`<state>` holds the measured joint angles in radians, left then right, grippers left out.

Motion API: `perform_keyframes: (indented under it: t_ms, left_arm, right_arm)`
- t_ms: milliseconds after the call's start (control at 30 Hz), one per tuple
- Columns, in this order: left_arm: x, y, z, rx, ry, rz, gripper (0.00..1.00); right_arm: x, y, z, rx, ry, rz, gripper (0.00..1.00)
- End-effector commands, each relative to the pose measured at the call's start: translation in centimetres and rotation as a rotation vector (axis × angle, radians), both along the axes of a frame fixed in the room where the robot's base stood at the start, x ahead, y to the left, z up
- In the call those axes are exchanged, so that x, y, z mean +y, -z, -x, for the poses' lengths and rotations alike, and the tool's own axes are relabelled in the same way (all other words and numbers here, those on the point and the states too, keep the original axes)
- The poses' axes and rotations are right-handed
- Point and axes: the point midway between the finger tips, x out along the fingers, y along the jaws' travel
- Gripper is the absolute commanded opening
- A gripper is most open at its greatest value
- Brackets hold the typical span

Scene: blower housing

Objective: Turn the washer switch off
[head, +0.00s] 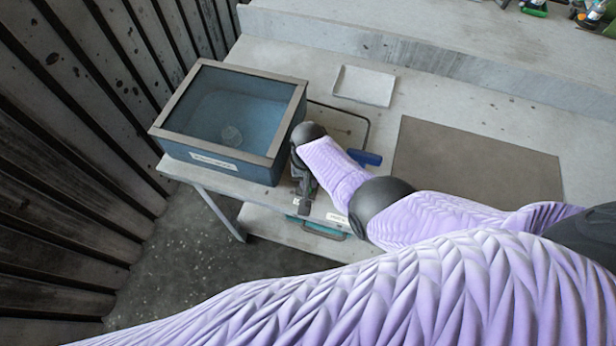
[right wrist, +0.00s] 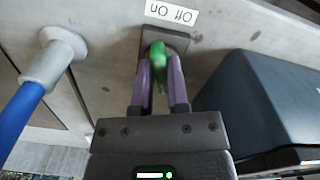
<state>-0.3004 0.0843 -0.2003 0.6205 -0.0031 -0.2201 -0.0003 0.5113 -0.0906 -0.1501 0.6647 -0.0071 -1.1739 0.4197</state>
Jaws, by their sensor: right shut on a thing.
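The washer (head: 283,150) is a blue box with a grey-framed window on the left of the bench in the head view; its dark blue side also shows in the right wrist view (right wrist: 255,100). The switch (right wrist: 158,55) has a green lever on a grey plate below an upside-down "Off On" label (right wrist: 171,12). My right gripper (right wrist: 160,85) is shut on the green lever, with one purple finger on each side. Which way the lever is thrown is not clear. In the head view, my right gripper (head: 304,203) is at the bench front, partly hidden by my arm. My left gripper is out of view.
A blue handle (right wrist: 22,122) with a grey collar sticks out left of the switch in the right wrist view. A brown mat (head: 480,165) and a pale tray (head: 364,86) lie on the bench. A slatted wall (head: 70,130) stands at left.

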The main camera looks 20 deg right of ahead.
Motion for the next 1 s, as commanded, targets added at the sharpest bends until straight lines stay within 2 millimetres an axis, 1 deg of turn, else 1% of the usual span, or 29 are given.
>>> perform_keyframes:
  t_ms: [200,400,933,967,1000]
  left_arm:
    - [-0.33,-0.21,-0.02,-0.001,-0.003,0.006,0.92]
    - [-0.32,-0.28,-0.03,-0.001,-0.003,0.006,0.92]
    - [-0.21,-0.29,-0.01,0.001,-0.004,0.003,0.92]
    - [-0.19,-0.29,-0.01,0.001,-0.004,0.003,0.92]
    - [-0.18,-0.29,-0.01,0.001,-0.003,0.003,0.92]
  right_arm:
    - [-0.07,0.03,0.08,0.002,-0.108,0.000,0.00]
    - [-0.08,0.06,0.09,0.002,-0.165,0.000,0.00]
    - [-0.10,0.08,0.10,0.002,-0.189,0.000,0.00]
    - [-0.10,0.08,0.10,0.002,-0.188,0.000,0.21]
    - [-0.10,0.08,0.10,0.002,-0.188,0.000,0.30]
